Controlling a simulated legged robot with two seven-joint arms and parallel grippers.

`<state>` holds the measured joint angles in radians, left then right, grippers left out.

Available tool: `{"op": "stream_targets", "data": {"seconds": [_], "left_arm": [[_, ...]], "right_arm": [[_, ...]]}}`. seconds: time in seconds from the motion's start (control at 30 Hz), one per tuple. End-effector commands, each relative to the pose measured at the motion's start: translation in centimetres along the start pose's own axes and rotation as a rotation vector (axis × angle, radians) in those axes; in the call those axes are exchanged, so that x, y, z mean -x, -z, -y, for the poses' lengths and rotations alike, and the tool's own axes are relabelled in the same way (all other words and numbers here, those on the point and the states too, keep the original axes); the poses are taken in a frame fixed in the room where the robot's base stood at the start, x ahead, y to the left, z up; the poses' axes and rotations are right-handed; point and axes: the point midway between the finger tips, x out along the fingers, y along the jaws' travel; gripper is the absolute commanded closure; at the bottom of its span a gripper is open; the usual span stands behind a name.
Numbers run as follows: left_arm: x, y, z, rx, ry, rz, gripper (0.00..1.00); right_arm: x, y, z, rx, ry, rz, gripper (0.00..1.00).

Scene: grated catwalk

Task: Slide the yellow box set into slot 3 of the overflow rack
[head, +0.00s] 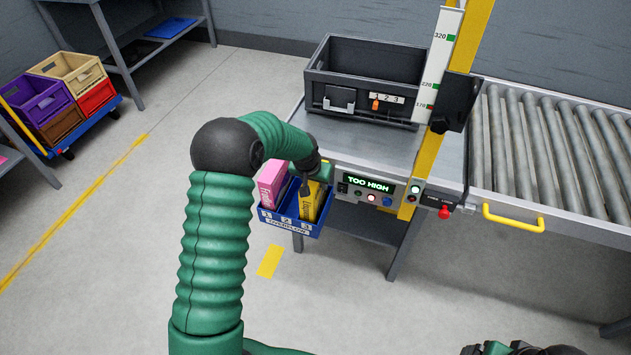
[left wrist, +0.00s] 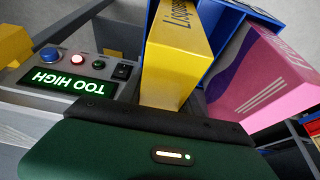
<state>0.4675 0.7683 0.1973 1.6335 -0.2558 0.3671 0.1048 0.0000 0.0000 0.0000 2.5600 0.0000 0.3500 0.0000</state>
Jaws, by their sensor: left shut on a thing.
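The blue overflow rack (head: 290,229) hangs at the left end of the grey bench, with slots marked 1, 2 and 3 on its front. A yellow box set (head: 311,208) stands at the slot 3 side, its lower part behind the rack's front wall. My left gripper (head: 307,184) is shut on its upper end; the wrist view also shows the yellow box set (left wrist: 178,55) at the gripper. A pink box (head: 270,186) stands in slot 1. How deep the yellow box set sits is hidden.
A control panel (head: 366,190) reading "TOO HIGH" is close beside the rack. A roller conveyor (head: 560,150) extends right. Floor left of the rack is clear.

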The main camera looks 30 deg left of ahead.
Motion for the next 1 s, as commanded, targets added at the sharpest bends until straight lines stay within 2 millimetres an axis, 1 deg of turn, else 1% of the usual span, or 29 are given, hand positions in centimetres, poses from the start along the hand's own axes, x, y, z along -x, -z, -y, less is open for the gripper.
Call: {"op": "stream_targets", "data": {"seconds": [0.07, 0.1, 0.2, 0.3, 0.5, 0.57, 0.63, 0.67, 0.9, 1.0], "left_arm": [[0.06, 0.09, 0.01, 0.000, 0.000, -0.002, 1.00], [0.06, 0.09, 0.00, 0.000, 0.000, -0.002, 0.58], [0.05, 0.08, 0.01, 0.000, 0.000, -0.002, 0.45], [0.03, 0.06, 0.00, 0.000, 0.000, -0.001, 0.34], [0.00, 0.04, 0.00, 0.000, 0.000, 0.000, 0.34], [-0.05, -0.05, 0.00, 0.000, 0.000, 0.002, 0.27], [-0.05, -0.04, 0.00, 0.000, 0.000, 0.001, 0.18], [-0.04, -0.04, 0.00, 0.000, 0.000, 0.001, 0.16], [-0.02, 0.00, 0.01, 0.000, 0.000, 0.001, 0.16], [0.30, 0.14, 0.01, 0.000, 0.000, 0.000, 0.16]], "right_arm": [[0.01, 0.00, 0.00, 0.000, 0.000, 0.000, 0.16], [0.01, 0.00, 0.00, 0.000, 0.000, 0.000, 0.16], [0.01, 0.00, 0.00, 0.000, 0.000, 0.000, 0.16], [0.01, 0.00, 0.00, 0.000, 0.000, 0.000, 0.16], [0.00, 0.00, 0.00, 0.000, 0.000, 0.000, 0.16], [-0.01, 0.00, 0.00, 0.000, 0.000, 0.000, 0.16], [-0.01, 0.00, 0.00, 0.000, 0.000, 0.000, 0.16], [-0.01, 0.00, 0.00, 0.000, 0.000, 0.000, 0.16], [0.00, 0.00, 0.00, 0.000, 0.000, 0.000, 0.16], [0.30, 0.07, 0.00, 0.000, 0.000, 0.000, 0.16]]}}
